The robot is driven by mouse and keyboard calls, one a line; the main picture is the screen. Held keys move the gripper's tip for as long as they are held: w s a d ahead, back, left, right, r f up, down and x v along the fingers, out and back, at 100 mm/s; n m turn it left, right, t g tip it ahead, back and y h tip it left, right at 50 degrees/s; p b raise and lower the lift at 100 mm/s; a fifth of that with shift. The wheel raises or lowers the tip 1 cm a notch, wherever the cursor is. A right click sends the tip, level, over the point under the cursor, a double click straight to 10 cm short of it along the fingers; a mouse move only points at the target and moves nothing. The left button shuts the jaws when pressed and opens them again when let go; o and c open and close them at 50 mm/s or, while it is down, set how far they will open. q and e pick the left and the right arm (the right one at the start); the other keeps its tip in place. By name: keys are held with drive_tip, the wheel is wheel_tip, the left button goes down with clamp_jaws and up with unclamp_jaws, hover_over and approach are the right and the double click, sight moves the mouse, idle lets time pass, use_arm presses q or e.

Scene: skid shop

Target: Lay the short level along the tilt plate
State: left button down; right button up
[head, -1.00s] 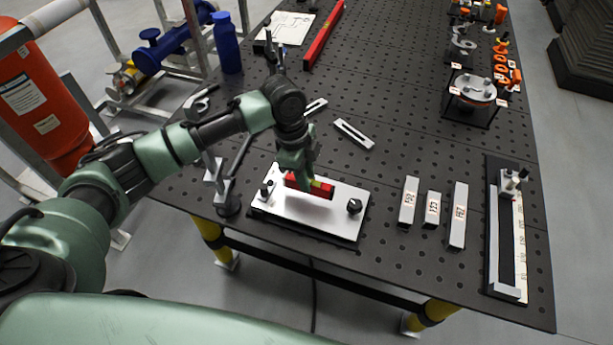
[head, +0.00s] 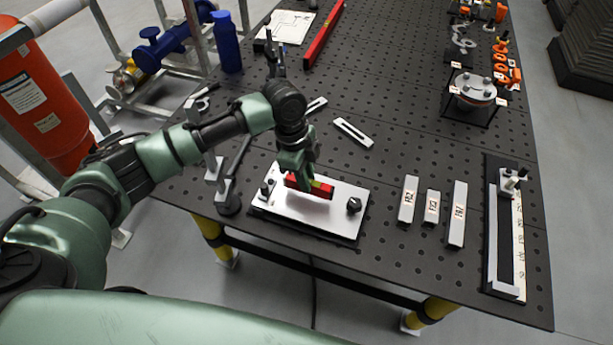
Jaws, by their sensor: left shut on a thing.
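The short level (head: 322,190) is a small red bar with a yellow-green patch near its middle. The tilt plate (head: 300,214) is a pale metal plate with dark knobs near its two ends, at the front of the table. My left gripper (head: 306,182) points down over the plate and is shut on the level. The level lies along the plate's long direction, over its back middle part. I cannot tell whether the level touches the plate. The gripper hides part of the level. My right gripper is not in view.
Several labelled pale blocks (head: 457,214) stand right of the plate, with a scale fixture (head: 492,240) beyond. A slotted bar (head: 353,132) lies behind the plate. A post stand (head: 226,200) is close on its left. A long red level (head: 325,35) lies farther back.

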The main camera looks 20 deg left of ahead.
use_arm(q)
drive_tip(key=shift+f+b, duration=0.3)
drive_tip(key=shift+f, duration=0.85)
drive_tip(key=c, duration=1)
unclamp_jaws()
drive_tip(key=shift+o, duration=0.2)
drive_tip(key=shift+a+r+p, duration=0.15)
drive_tip(key=shift+r+p, duration=0.65)
drive_tip(key=shift+p, duration=0.15)
drive_tip(key=shift+a+r+p, duration=0.15)
drive_tip(key=shift+r+p, duration=0.6)
drive_tip(key=shift+p, duration=0.2)
drive_tip(key=shift+r, duration=0.1)
drive_tip(key=shift+r+p, duration=0.45)
drive_tip(key=shift+r, duration=1.4)
